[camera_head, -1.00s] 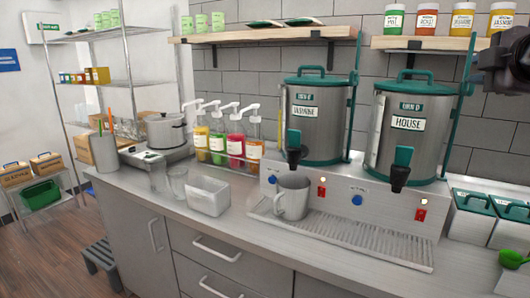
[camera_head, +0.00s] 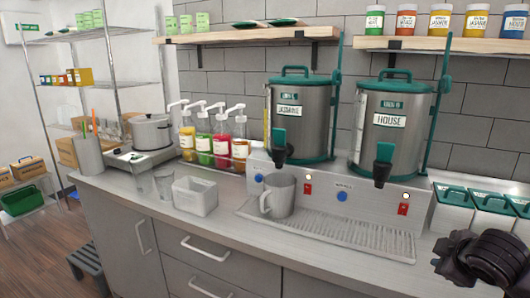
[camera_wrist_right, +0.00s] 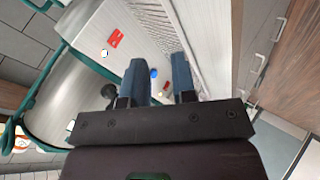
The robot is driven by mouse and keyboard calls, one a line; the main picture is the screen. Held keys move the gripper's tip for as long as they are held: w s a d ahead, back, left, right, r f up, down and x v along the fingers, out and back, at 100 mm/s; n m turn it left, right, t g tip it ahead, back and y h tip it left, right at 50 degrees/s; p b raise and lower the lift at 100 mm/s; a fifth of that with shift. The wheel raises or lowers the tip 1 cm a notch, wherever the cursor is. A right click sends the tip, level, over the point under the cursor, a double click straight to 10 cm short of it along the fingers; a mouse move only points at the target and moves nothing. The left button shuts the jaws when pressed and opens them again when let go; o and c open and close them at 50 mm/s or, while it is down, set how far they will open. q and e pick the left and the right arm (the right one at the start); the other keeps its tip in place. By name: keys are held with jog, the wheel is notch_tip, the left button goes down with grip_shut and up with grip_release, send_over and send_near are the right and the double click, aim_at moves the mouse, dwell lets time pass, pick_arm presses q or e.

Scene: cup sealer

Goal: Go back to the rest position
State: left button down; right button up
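My right gripper (camera_head: 482,262) shows as a dark shape at the lower right of the head view, at the front of the counter near the green-lidded bins. Its fingertips are hard to make out there. In the right wrist view the two blue-grey fingers (camera_wrist_right: 159,78) stand apart with nothing between them. A metal pitcher (camera_head: 279,196) stands upright on the drip tray (camera_head: 330,234), below the jasmine urn (camera_head: 300,112). The house urn (camera_head: 393,130) is to its right. My left gripper is not in view.
Syrup pump bottles (camera_head: 221,145) line the wall. Green-lidded bins (camera_head: 453,207) stand right of the urns. The counter's front strip (camera_head: 225,232) is clear.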

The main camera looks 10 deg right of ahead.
jog(key=s+a+f+m+g+y, duration=0.1)
jog(key=s+a+f+m, duration=0.1)
jog(key=s+a+f, duration=0.4)
jog(key=s+a+f+m+g+y, duration=0.15)
jog(key=s+a+f, duration=0.25)
jog(key=f, duration=0.4)
jog(key=s+a+f+m+g, duration=0.2)
jog(key=s+a+f+m, duration=0.2)
jog(key=s+a, duration=0.6)
jog(key=w+a+f+t+y, duration=0.1)
jog(key=w+f+t, duration=0.6)
jog(key=w+f, duration=0.2)
jog(key=shift+w+a+f+n, duration=0.2)
jog(key=shift+f+n, duration=0.25)
jog(key=shift+f, duration=0.15)
jog(key=shift+t, duration=0.25)
